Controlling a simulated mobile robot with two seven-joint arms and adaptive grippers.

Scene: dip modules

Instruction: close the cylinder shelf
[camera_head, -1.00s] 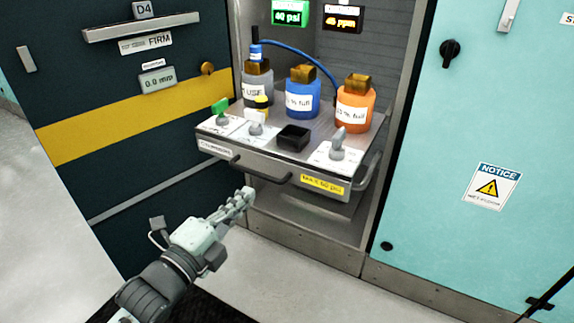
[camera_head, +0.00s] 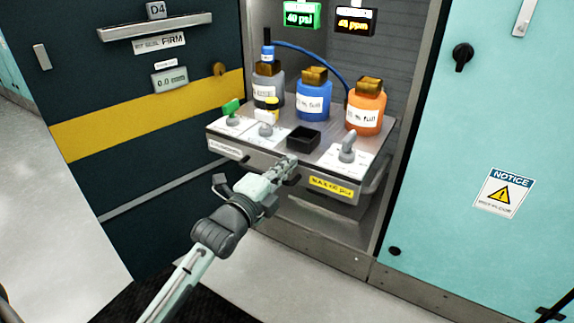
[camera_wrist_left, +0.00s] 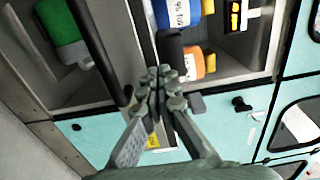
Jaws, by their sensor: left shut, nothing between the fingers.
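The cylinder shelf (camera_head: 258,158) is a grey metal tray sticking out of the cabinet bay in the head view. A yellow label (camera_head: 331,187) is on its front. My left gripper (camera_head: 289,166) is shut and empty, with its fingertips at the middle of the shelf front. In the left wrist view, the closed fingertips (camera_wrist_left: 160,82) are beside a dark bar. My right gripper is out of view.
A grey, a blue (camera_head: 314,98) and an orange bottle (camera_head: 366,112) stand on the shelf, with a black box (camera_head: 303,138) and small knobs in front. A blue hose runs behind them. A dark drawer cabinet (camera_head: 150,75) is left, a teal door (camera_head: 440,150) right.

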